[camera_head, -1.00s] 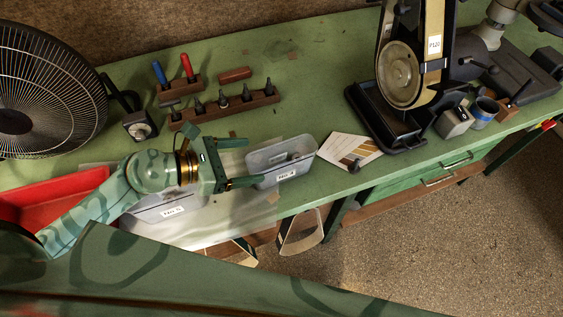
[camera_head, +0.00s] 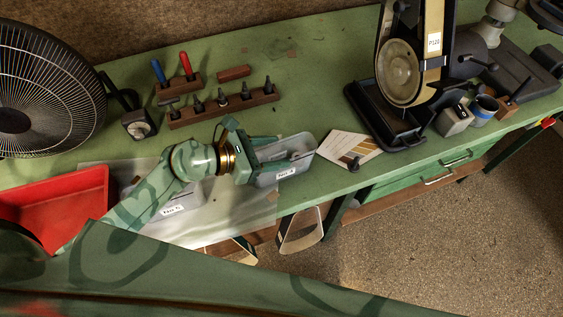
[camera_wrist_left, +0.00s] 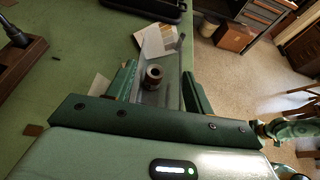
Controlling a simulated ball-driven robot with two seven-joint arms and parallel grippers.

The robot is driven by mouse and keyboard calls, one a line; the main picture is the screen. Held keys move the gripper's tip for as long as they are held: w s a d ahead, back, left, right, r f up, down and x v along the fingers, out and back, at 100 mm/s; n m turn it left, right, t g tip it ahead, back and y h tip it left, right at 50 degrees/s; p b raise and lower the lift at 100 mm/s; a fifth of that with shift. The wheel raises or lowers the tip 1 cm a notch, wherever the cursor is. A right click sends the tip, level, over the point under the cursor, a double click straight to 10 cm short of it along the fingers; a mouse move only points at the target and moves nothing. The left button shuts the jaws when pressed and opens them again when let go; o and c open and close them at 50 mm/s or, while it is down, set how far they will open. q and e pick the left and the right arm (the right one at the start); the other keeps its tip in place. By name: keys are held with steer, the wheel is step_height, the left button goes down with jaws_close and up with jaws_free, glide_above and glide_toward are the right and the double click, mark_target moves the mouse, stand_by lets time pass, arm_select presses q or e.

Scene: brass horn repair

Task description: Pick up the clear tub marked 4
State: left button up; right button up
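The clear tub marked 4 (camera_head: 302,145) stands near the front edge of the green bench, its white label on the front side. My left gripper (camera_head: 292,149) reaches over it from the left and covers its left part. In the left wrist view the tub (camera_wrist_left: 172,62) lies between my two fingers (camera_wrist_left: 160,84), one along each side; I cannot tell whether they touch it. A brown ring-shaped part (camera_wrist_left: 153,75) is in the tub. The gripper looks open. My right gripper is not in view.
Another labelled clear tub (camera_head: 178,206) sits to the left, partly behind my arm, near a red tray (camera_head: 50,205). A wooden tool rack (camera_head: 225,108) is behind. A sanding-strip card (camera_head: 350,147) and belt sander (camera_head: 400,75) stand to the right.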

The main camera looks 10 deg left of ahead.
arm_select(q)
steer(key=shift+c, duration=1.1)
steer(key=shift+r, duration=0.1)
